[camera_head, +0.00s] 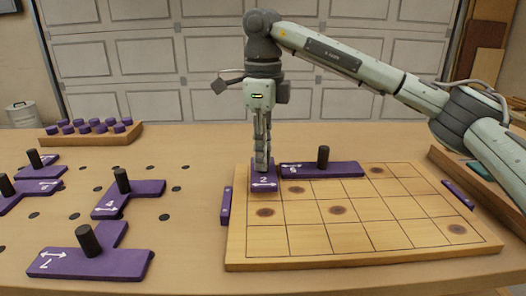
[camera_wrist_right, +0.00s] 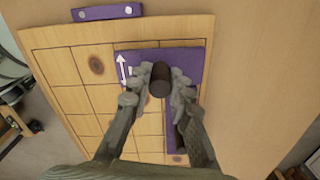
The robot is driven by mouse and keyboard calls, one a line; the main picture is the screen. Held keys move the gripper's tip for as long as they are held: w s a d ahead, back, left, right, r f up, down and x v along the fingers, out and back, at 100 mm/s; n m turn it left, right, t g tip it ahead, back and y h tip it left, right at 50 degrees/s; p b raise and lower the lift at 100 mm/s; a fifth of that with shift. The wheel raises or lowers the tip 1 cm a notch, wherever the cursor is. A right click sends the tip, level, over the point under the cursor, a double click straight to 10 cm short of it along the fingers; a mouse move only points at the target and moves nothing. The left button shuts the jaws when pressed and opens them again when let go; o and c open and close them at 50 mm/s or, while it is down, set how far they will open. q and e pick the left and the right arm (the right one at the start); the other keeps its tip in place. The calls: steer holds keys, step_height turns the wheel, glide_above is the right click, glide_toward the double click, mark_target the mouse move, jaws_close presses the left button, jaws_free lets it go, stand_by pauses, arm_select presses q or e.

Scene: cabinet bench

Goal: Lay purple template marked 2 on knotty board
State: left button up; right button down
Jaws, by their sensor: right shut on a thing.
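The purple template marked 2 (camera_head: 264,184) is at the far-left corner of the knotty board (camera_head: 375,238). My right gripper (camera_head: 262,165) points straight down over it and is shut on its dark knob (camera_wrist_right: 160,80). The template lies flat, on or just above the board; I cannot tell whether it touches. In the wrist view, its white arrow (camera_wrist_right: 124,70) shows left of the fingers. Another purple template with a black knob (camera_head: 323,168) lies on the far row, just right of it. My left gripper is not in view.
Several purple templates with black knobs, including one marked 4 (camera_head: 128,197), lie on the bench to the left. Purple bars sit at the board's left (camera_head: 226,205) and right (camera_head: 458,194) edges. A wooden rack (camera_head: 92,135) stands back left. The board's nearer rows are clear.

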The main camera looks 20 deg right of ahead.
steer(key=shift+f, duration=0.3)
stand_by(0.4)
steer(key=shift+f+b, duration=0.25)
steer(key=shift+b, duration=0.05)
steer(key=shift+f, duration=0.2)
stand_by(1.0)
steer(key=c, duration=1.3)
jaws_free()
steer(key=o, duration=0.4)
steer(key=shift+r, duration=0.15)
steer(key=shift+r+p, duration=2.9)
steer(key=shift+r, duration=0.95)
